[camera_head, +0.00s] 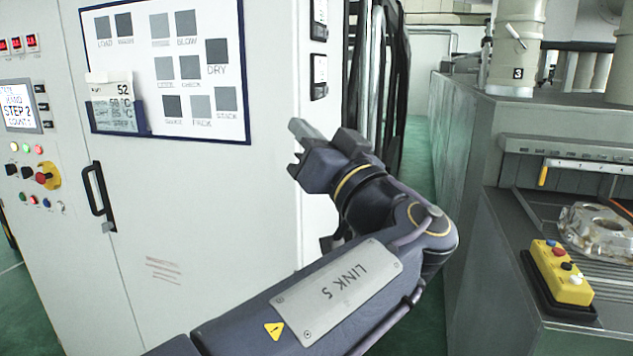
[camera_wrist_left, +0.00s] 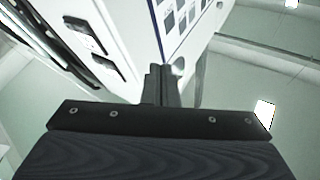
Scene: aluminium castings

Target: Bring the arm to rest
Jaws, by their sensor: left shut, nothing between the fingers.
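My left arm comes in from the bottom of the head view, with its link plate facing up. My left gripper (camera_head: 300,148) is raised in front of the white cabinet (camera_head: 215,200), near that cabinet's right edge. Its fingers are shut with nothing between them. In the left wrist view the closed fingers (camera_wrist_left: 162,85) stand together at the middle, with the cabinet and its sign board behind and the ceiling around. I cannot tell the exact gap to the cabinet. My right gripper is not in either view.
A grey machine (camera_head: 480,150) stands on the right, with an aluminium casting (camera_head: 598,232) on its bed. A yellow button box (camera_head: 561,272) sits at its front edge. The cabinet has a black handle (camera_head: 99,192) and a control panel at left. Green floor shows between cabinet and machine.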

